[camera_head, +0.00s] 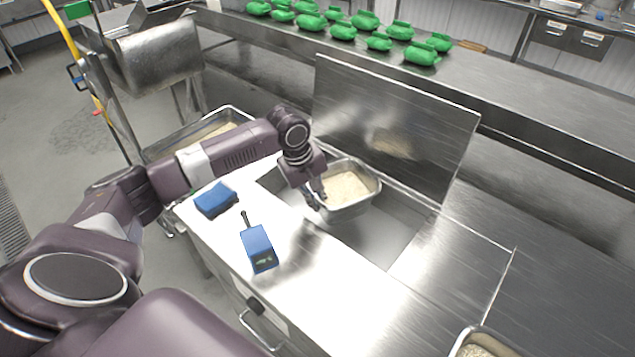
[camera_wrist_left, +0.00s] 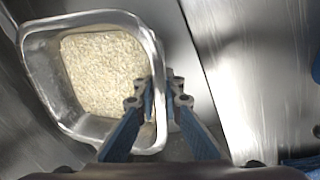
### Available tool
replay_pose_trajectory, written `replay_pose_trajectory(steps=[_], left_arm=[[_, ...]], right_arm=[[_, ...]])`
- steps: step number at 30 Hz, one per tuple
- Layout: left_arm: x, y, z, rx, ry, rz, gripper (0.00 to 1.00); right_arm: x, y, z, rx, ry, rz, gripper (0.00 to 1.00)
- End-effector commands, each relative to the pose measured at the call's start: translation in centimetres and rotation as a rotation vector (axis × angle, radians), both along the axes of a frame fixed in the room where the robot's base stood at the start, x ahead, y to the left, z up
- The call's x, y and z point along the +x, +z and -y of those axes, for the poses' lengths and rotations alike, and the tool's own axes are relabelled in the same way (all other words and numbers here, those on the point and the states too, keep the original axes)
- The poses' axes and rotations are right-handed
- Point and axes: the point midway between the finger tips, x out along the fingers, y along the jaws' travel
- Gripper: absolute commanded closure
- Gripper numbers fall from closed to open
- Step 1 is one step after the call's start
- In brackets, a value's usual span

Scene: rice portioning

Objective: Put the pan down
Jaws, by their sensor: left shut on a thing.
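The pan (camera_head: 352,209) is a metal container with rice in it. In the head view it is over the rectangular recess in the steel counter, in front of the raised metal lid. My left gripper (camera_head: 318,198) is shut on the pan's near left rim. In the left wrist view the pan (camera_wrist_left: 40,82) fills the left side, and the fingers (camera_wrist_left: 162,92) straddle its right wall. Whether the pan's underside touches anything is hidden. My right gripper is not in view.
The raised lid (camera_head: 400,125) stands behind the recess. A blue device (camera_head: 257,245) and a blue block (camera_head: 216,199) lie on the near counter. Another rice pan (camera_head: 232,111) is behind my left arm, and one more (camera_head: 459,345) is at the bottom edge. Green items (camera_head: 365,20) line the back counter.

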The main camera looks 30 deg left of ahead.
Motion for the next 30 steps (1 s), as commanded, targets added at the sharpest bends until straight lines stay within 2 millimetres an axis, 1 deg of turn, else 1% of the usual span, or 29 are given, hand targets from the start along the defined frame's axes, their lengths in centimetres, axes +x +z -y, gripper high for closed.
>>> replay_pose_trajectory(steps=[3,10,15,18,21,30], left_arm=[[0.3,-1.2,0.1,-0.003,0.0,0.01,1.0],[0.3,-2.6,0.1,-0.004,-0.001,0.008,1.0],[0.3,-4.9,0.1,-0.003,0.0,0.007,1.0],[0.3,-5.9,0.1,-0.003,-0.001,0.01,1.0],[0.3,-6.3,0.1,-0.003,-0.001,0.011,1.0],[0.3,-6.4,0.1,-0.003,-0.001,0.011,1.0]], right_arm=[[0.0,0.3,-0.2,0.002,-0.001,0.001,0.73],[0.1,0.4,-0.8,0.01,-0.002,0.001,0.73],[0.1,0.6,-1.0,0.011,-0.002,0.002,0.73],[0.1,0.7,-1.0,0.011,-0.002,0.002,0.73],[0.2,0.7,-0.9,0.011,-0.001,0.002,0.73],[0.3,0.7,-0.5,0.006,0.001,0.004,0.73]])
